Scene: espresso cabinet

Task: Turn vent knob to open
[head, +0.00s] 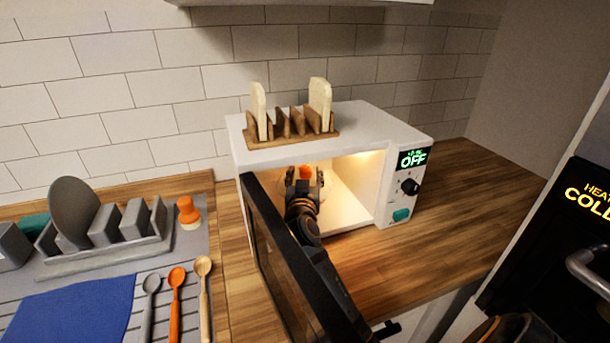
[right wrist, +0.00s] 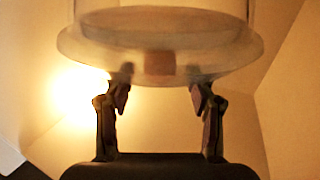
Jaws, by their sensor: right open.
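An orange knob (head: 304,172), apparently the vent knob, shows inside the lit microwave (head: 372,195), on top of a pale cover that is mostly hidden by my arm. My right gripper (head: 304,182) reaches in through the open front, its fingers open at either side of the knob in the head view. In the right wrist view, the open fingers (right wrist: 160,98) are just below the rim of a translucent cover (right wrist: 215,52). A small brownish-orange block (right wrist: 160,64) shows between them, blurred. I cannot tell whether the fingers touch anything. My left gripper is out of view.
The microwave door (head: 268,250) stands open, close beside my right arm. A toast rack (head: 290,138) with bread sits on top. The display (head: 412,159) reads OFF. At left are a dish rack (head: 110,250), an orange-topped shaker (head: 189,213) and several spoons. Counter right of the microwave is clear.

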